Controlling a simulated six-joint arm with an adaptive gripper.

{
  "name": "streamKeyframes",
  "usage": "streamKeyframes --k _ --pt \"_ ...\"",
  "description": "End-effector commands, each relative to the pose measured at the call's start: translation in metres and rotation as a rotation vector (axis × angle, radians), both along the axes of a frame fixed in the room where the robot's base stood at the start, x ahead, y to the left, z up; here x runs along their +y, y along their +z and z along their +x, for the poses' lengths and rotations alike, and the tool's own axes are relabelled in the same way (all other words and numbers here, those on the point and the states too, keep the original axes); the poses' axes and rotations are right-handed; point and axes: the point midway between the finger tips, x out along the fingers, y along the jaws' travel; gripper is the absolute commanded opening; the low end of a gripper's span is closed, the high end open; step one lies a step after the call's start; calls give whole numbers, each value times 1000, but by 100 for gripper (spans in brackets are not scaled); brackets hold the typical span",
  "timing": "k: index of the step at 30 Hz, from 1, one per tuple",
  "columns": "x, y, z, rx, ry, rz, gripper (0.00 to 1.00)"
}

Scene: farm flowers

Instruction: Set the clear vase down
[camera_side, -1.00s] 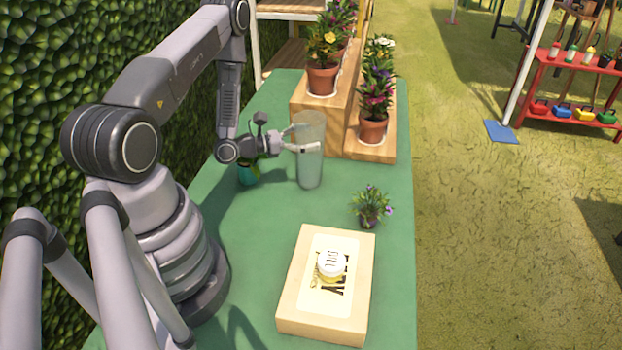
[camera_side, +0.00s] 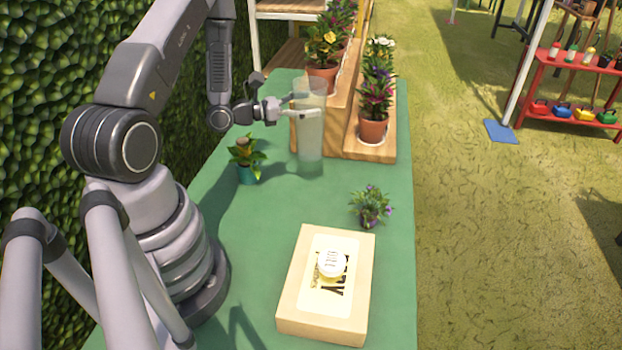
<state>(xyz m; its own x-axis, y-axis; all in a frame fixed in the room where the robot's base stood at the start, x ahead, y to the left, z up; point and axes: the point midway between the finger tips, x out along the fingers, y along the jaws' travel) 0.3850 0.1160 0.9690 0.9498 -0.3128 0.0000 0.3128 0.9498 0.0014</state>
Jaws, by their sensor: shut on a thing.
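The clear vase (camera_side: 310,145) is a tall, see-through cylinder near the front of the wooden steps. It is upright. My gripper (camera_side: 303,113) is shut on its upper part from the left side. The vase's lower end shows against the green table (camera_side: 270,215); I cannot tell whether it touches the table or hangs a little above it.
A small purple-flowered plant (camera_side: 371,207) is nearer, at the right. A wooden box (camera_side: 290,300) bears a white-lidded jar (camera_side: 331,264). Potted flowers stand on the wooden steps (camera_side: 340,140). The green tabletop between is clear.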

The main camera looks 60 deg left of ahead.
Motion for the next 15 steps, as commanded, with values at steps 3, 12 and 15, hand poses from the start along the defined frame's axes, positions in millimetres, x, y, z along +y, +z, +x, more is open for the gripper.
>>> streamKeyframes --k 3,12,15 --pt "-17 17 -1 -5 -64 -2 40" --pt "-101 44 -21 -3 -411 -1 40" --pt "-112 44 -21 -3 -464 1 40"
